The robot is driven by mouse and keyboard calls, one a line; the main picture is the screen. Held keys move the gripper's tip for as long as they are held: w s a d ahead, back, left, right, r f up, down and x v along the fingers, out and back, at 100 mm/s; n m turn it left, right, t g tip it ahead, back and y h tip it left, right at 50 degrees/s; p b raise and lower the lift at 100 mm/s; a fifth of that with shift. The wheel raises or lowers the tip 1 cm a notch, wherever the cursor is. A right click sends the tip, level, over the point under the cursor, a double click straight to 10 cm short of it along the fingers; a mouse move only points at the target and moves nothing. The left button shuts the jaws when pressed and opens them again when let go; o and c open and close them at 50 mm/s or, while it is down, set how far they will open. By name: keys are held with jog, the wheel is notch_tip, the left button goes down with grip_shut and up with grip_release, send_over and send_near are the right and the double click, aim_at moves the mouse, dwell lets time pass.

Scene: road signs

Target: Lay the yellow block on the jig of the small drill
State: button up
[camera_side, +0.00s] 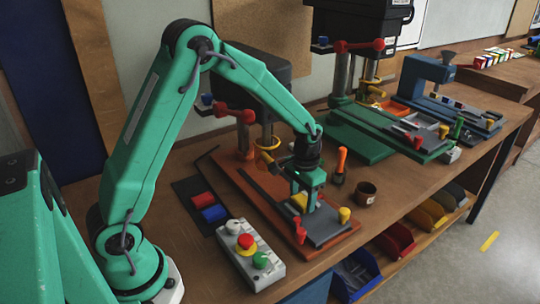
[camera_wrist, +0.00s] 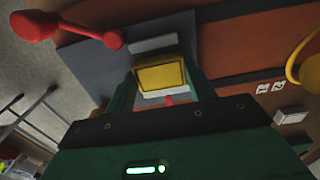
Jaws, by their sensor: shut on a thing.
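The yellow block (camera_side: 299,201) is between the fingers of my gripper (camera_side: 306,204), low over the grey jig plate (camera_side: 328,229) of the small drill. The small drill (camera_side: 262,77) has a black head, a red lever and an orange-brown base. In the wrist view the yellow block (camera_wrist: 162,75) sits between both green fingers, and my gripper (camera_wrist: 164,88) is shut on it. The grey jig (camera_wrist: 92,70) shows behind it. I cannot tell whether the block touches the jig. My fingers hide part of the block in the side view.
Red (camera_side: 203,198) and blue (camera_side: 215,213) blocks lie on a dark mat at left. A button box (camera_side: 250,254) stands in front. A red clamp (camera_side: 300,231) and a yellow knob (camera_side: 345,214) flank the jig.

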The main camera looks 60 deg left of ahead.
jog(key=o, duration=1.1)
jog(key=shift+r, duration=0.1)
jog(key=shift+r, duration=3.85)
